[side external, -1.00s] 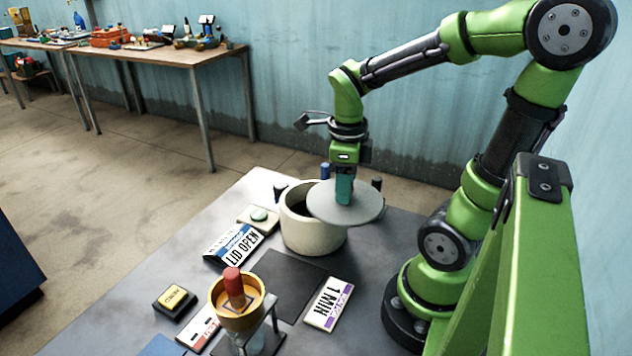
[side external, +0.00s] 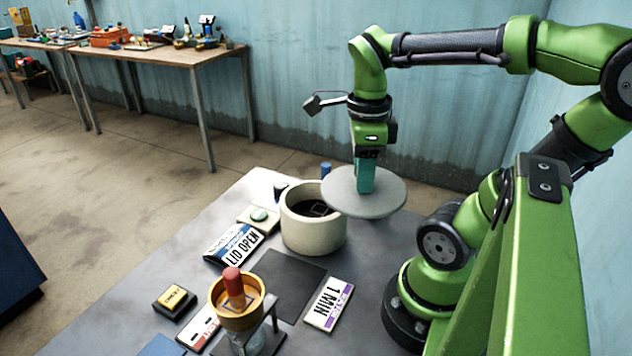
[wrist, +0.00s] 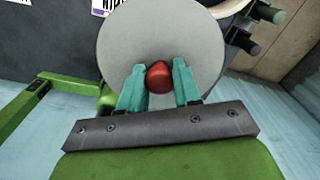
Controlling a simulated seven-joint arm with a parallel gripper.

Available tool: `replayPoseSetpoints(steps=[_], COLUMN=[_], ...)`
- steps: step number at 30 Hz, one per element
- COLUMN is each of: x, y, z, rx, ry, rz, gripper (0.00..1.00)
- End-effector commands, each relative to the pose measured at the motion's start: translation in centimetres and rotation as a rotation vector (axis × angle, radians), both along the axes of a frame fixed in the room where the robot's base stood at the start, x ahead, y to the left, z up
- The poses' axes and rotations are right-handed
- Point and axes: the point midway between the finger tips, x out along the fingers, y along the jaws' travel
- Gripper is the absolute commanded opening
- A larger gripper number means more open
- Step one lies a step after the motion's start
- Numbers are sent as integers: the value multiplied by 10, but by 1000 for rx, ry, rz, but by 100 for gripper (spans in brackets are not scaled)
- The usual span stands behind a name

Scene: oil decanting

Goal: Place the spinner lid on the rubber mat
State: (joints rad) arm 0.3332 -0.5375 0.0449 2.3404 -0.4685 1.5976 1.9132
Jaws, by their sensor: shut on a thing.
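The spinner lid (side external: 385,203) is a flat grey disc held in the air to the right of the cream spinner pot (side external: 312,232). My gripper (side external: 366,190) is shut on its red knob, which shows between the teal fingers in the wrist view (wrist: 159,77). The lid (wrist: 125,40) looks roughly level. The pot is open on top, with its dark inside showing. The dark rubber mat (side external: 283,283) lies flat and bare on the table in front of the pot, below and left of the lid.
A yellow funnel cup (side external: 238,313) with a red plug stands on a metal stand near the mat. A "1 MIN" sign (side external: 329,304) lies right of the mat and a "LID OPEN" sign (side external: 236,244) left of the pot.

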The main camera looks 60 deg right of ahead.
Motion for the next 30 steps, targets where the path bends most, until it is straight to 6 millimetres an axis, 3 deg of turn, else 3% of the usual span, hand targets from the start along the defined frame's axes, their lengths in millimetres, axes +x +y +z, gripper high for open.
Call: replayPoseSetpoints(steps=[5,12,18,24,30], x=[32,81,109,125,123], y=[15,52,84,108,106], z=[3,2,-1,-6,-42], rx=[-13,-11,4,21,21], ry=[11,22,16,7,11], rz=[309,835,1167,1396,1380], gripper=[0,0,0,0,0])
